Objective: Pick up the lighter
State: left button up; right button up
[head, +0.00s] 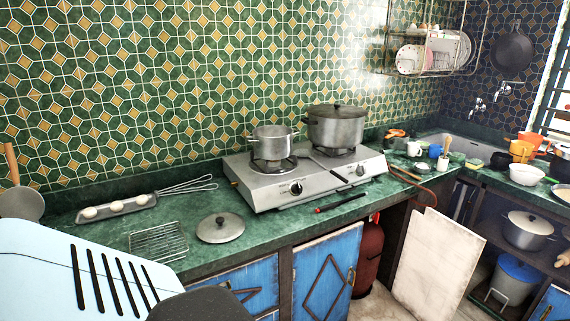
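A thin, dark stick with a red end, which looks like the lighter (341,203), lies on the green countertop (272,246). It is just in front of the silver two-burner gas hotplate (303,183), near the counter's front edge. Its red end points left. Neither of my grippers can be made out in the head view. A pale blue slotted part and a dark rounded part of my own body fill the lower left corner.
A pot lid (220,228) and a wire rack (158,242) lie left of the lighter. A small pot (272,143) and a larger lidded pot (336,128) stand on the burners. An egg holder (103,210) and whisk (188,186) lie further back.

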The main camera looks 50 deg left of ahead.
aim_at(325, 208)
jog(key=u, duration=1.4)
